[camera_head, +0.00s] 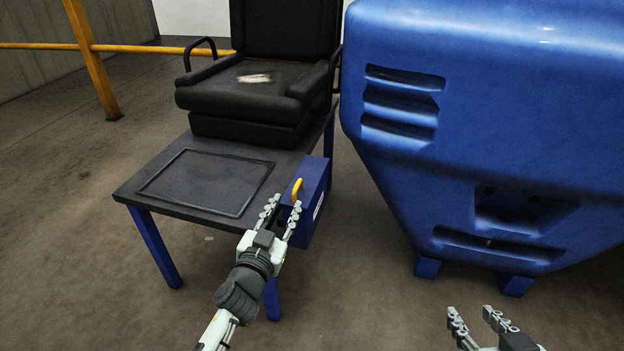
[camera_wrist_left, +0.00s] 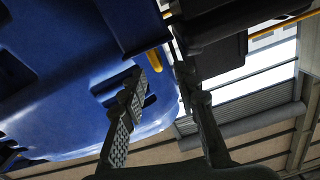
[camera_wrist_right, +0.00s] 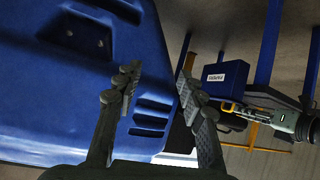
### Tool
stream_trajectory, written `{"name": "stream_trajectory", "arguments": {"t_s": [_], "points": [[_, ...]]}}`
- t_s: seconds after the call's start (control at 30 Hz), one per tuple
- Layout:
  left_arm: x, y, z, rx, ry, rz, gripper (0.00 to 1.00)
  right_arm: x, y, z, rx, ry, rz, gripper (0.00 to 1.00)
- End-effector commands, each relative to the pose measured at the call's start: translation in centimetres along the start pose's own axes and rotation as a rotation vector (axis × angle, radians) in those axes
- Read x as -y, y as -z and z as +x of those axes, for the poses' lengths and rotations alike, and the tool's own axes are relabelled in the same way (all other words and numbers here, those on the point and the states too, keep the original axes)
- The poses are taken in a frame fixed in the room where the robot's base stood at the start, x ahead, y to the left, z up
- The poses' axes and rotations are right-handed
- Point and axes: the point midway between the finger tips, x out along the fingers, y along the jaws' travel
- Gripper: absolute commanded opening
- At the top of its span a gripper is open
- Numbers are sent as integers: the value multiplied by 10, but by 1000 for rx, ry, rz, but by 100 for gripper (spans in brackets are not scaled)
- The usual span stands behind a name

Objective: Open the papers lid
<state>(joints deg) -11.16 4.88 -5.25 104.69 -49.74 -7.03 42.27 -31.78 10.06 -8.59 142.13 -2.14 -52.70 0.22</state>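The blue papers box (camera_head: 312,188) hangs at the right side of the dark table, and its lid looks closed. A yellow handle (camera_head: 297,187) stands on its lid. In the right wrist view the box (camera_wrist_right: 224,75) shows a white PAPERS label. My left gripper (camera_head: 287,203) is open and empty, its fingertips close to the handle. In the left wrist view the handle (camera_wrist_left: 154,60) appears between the spread fingers (camera_wrist_left: 160,72); I cannot tell whether they touch it. My right gripper (camera_head: 471,311) is open and empty at the lower right, away from the box.
The table (camera_head: 150,190) has a raised rectangular frame on top and a black seat (camera_head: 255,85) at its back. A large blue moulded body (camera_head: 480,110) stands to the right of the box. A yellow rail (camera_head: 95,60) is at the back left.

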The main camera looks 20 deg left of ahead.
Motion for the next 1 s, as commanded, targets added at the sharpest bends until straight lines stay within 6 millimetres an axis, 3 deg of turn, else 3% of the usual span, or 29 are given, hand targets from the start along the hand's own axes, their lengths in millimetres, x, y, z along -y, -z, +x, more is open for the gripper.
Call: {"name": "stream_trajectory", "arguments": {"t_s": [0.17,0.6,0.97,1.0], "points": [[-4,7,12,-26,-14,2,31,1,5,-4,-16,2,0,40],[-4,8,74,-23,-13,3,31,4,11,-2,-43,8,2,40],[-4,7,80,-22,-12,2,31,4,12,-2,-49,9,2,40],[-4,7,80,-22,-12,2,26,4,12,-2,-49,9,2,40]]}}
